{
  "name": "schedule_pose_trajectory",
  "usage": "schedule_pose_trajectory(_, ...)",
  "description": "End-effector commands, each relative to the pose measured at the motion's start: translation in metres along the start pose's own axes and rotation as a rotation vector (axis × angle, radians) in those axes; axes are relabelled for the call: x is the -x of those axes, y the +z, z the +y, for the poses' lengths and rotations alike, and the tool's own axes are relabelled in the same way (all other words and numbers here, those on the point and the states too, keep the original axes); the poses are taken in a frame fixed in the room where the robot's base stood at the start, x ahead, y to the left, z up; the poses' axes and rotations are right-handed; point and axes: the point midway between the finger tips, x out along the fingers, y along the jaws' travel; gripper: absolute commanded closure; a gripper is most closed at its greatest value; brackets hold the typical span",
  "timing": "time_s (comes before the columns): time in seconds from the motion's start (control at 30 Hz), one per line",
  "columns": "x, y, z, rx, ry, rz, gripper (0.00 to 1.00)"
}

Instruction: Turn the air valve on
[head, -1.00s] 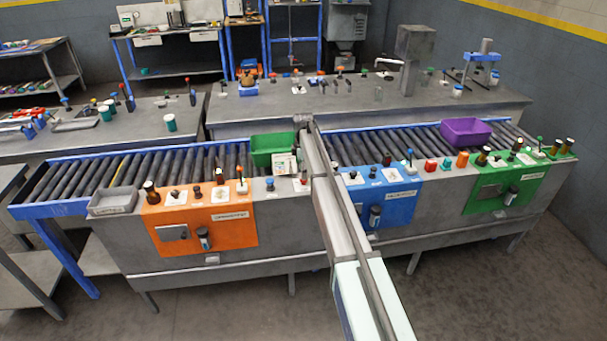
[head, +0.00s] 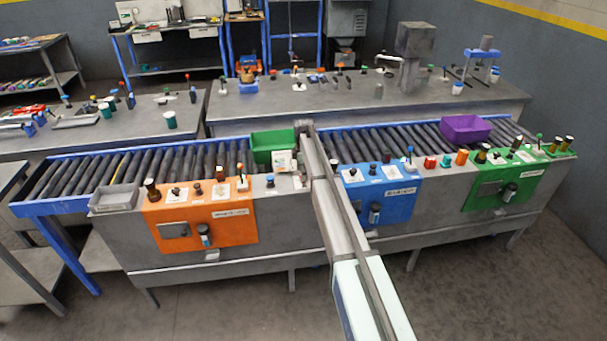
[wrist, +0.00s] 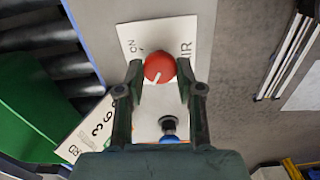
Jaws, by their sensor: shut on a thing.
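The air valve is a red round knob (wrist: 158,66) on a white plate (wrist: 196,32) lettered ON and AIR in the wrist view. The ON mark is at the knob's upper left; a short white line shows on the knob's lower left edge. My gripper (wrist: 160,72) has one finger on each side of the knob and is shut on it. In the head view my arm reaches over the conveyor's front panel, and my gripper and the knob cannot be made out clearly there.
A green bin (head: 272,145) stands on the rollers left of my arm, with a numbered card (head: 283,161) by it. A blue-topped control (wrist: 168,125) sits close below the knob. Orange (head: 235,223) and blue (head: 400,203) control panels flank my arm.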

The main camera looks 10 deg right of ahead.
Motion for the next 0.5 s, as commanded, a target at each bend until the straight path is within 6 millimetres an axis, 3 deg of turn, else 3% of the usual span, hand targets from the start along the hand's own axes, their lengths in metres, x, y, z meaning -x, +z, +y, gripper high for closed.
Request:
schedule_pose_trajectory(0.27, -0.0019, 0.0, -0.0002, -0.06, -0.001, 0.0, 0.98)
schedule_pose_trajectory(0.5, -0.0026, 0.0, 0.0, -0.214, 0.0, 0.0, 0.98)
